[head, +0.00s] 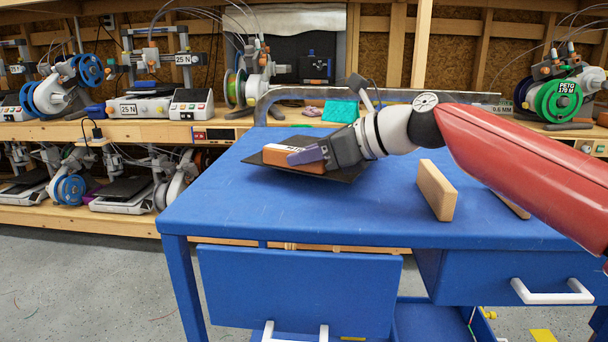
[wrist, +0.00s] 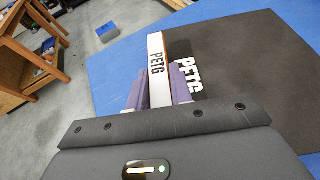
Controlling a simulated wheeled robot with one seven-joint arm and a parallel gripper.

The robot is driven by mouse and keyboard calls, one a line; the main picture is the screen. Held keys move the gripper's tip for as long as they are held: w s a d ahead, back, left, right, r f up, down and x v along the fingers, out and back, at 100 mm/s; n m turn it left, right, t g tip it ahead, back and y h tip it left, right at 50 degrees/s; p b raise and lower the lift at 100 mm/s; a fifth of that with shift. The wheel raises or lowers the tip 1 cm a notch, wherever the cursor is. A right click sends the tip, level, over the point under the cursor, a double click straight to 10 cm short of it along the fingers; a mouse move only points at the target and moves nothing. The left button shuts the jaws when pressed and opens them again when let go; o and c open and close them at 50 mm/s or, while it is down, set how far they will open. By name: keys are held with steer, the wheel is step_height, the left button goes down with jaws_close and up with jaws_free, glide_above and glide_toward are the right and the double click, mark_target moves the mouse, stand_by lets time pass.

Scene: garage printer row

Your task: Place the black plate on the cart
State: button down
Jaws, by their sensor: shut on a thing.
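The black plate (head: 330,174) is a thin dark sheet over the blue top of the cart (head: 230,205), near its back left. I cannot tell whether it lies flat on the top or is slightly tilted above it. In the wrist view the plate (wrist: 250,80) fills the right side and bears white PETG lettering. An orange and white block (head: 285,157) marked PETG sits over the plate. My gripper (wrist: 158,88) has its purple fingers on both sides of this block (wrist: 156,60) and is shut on it. I cannot tell whether block and plate are joined.
A tan wooden block (head: 436,190) stands upright on the cart top, right of the plate. A teal item (head: 340,110) lies at the back. Printers and spools fill the wooden bench (head: 140,131) behind. The cart's front left top is clear.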

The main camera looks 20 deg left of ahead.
mark_target(311, 171)
step_height(311, 171, down, 3)
steer(key=shift+f+b, duration=0.15)
steer(key=shift+b, duration=0.35)
steer(key=c, duration=1.3)
jaws_free()
steer(key=shift+o, duration=0.2)
steer(key=shift+d, duration=0.1)
steer(key=v, duration=1.2)
steer(key=shift+b, duration=0.35)
